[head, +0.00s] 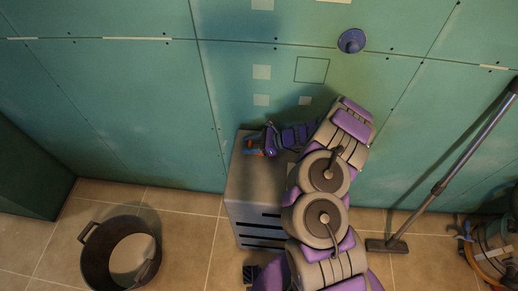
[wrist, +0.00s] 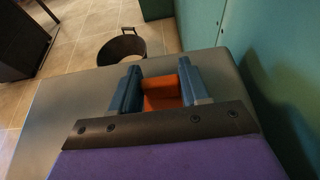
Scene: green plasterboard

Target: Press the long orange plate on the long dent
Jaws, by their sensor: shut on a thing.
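My gripper (head: 262,143) is low over the top of a grey cabinet (head: 246,187), near the green wall. It is shut on an orange plate (head: 254,151), which shows only in part. In the wrist view my gripper's blue fingers (wrist: 158,78) stand on both sides of the orange plate (wrist: 160,94), above the cabinet top. The plate's full length is hidden. On the wall, pale narrow strips lie along the upper seam, one left of centre (head: 137,38). I cannot tell which mark is the long dent.
Square pale patches (head: 262,72) and an outlined square (head: 311,70) are on the wall. A purple round knob (head: 351,40) sticks out above my arm. A dark bucket (head: 90,258) stands on the floor at left. A vacuum pole (head: 455,165) leans at right.

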